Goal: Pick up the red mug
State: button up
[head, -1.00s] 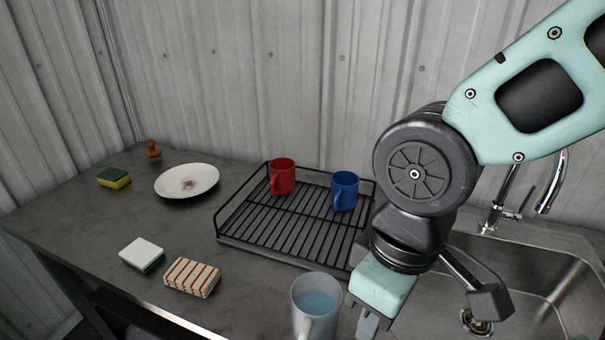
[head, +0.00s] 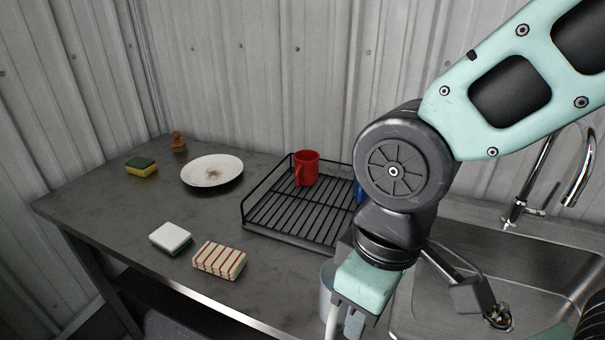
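The red mug (head: 306,168) stands upright in the back of the black dish rack (head: 292,240), its handle facing the front left. My gripper (head: 345,322) is at the bottom of the head view, in front of the rack and well apart from the red mug. My wrist covers most of it, and its fingertips are not clearly seen. The blue mug (head: 358,193) in the rack is mostly hidden behind my arm. A pale mug (head: 327,290) on the counter is largely covered by my gripper; whether they touch cannot be told.
A stained white plate (head: 212,170), a green-yellow sponge (head: 141,167), a brown stopper-like object (head: 178,142), a white sponge (head: 170,238) and a striped sponge (head: 219,260) lie left of the rack. A sink (head: 500,265) with a tall faucet (head: 550,180) is at right. Corrugated wall stands behind.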

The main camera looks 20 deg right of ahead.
aim_at(304, 171)
jog(key=j+z, duration=0.1)
jog(key=j, duration=0.3)
jog(key=k+j, duration=0.15)
jog(key=j, duration=0.3)
jog(key=j+z, duration=0.15)
jog(key=j, duration=0.25)
jog(key=i+j+z, duration=0.25)
jog(key=j, duration=0.4)
jog(key=i+j+z, duration=0.1)
jog(key=i+j, duration=0.2)
jog(key=i+j+z, duration=0.15)
jog(key=i+j, duration=0.35)
